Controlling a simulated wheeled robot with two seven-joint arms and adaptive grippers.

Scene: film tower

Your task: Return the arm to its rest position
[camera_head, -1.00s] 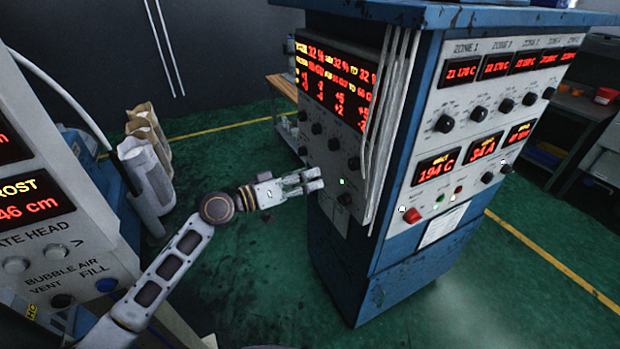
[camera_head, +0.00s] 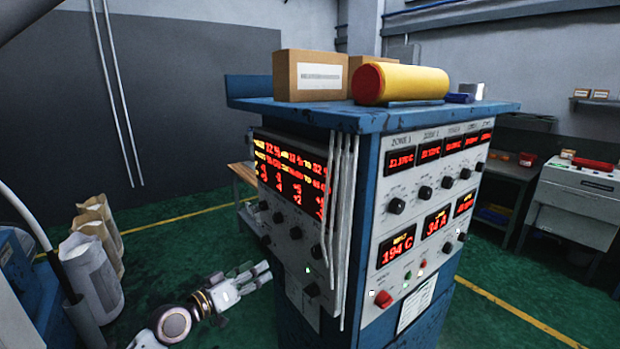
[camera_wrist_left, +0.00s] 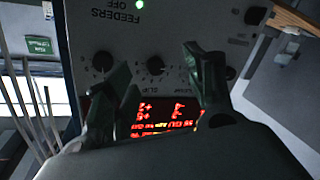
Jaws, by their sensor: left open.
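My left gripper (camera_head: 262,274) is low in the head view, to the left of the blue control cabinet (camera_head: 290,325). It is open and nothing shows between its fingers. In the left wrist view its two dark fingers (camera_wrist_left: 160,95) stand apart in front of the cabinet's grey side panel (camera_wrist_left: 160,40), with knobs, a green lamp and a red display. I cannot tell the exact gap between fingertips and panel. My right gripper is in neither view.
Boxes (camera_head: 310,76) and a yellow roll with a red end (camera_head: 400,83) lie on the cabinet top. Pale cables (camera_head: 340,220) hang down its corner. Paper sacks (camera_head: 92,275) stand on the left. Green floor (camera_head: 190,240) is open between sacks and cabinet.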

